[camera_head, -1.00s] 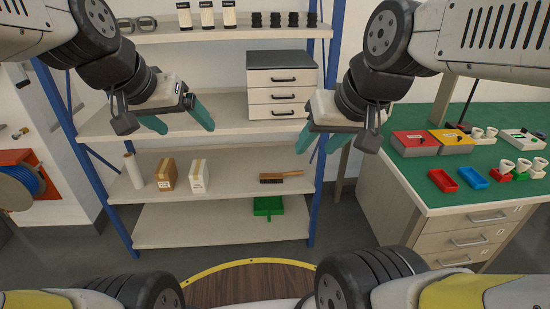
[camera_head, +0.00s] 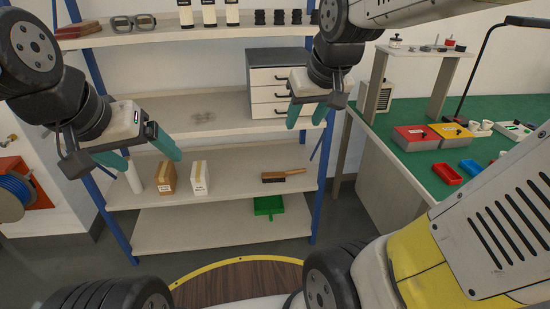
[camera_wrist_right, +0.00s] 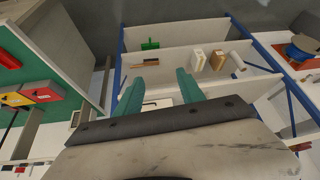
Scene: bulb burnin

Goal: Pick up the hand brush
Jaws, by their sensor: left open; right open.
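The hand brush (camera_head: 283,176), with a brown wooden handle and dark bristles, lies on the third shelf board down, toward its right end. It also shows in the right wrist view (camera_wrist_right: 146,63), beyond my right fingers. My right gripper (camera_head: 307,114) is open and empty, its green fingers in front of the drawer unit, above the brush in the picture and apart from it. Its open fingers also show in the right wrist view (camera_wrist_right: 160,80). My left gripper (camera_head: 152,158) is open and empty, in front of the shelf's left part, left of the brush.
On the brush's board stand a brown box (camera_head: 166,177), a white box (camera_head: 199,178) and a white roll (camera_head: 133,177). A green dustpan (camera_head: 268,206) is on the board below. A drawer unit (camera_head: 265,77) sits above. A green-topped workbench (camera_head: 410,160) stands right.

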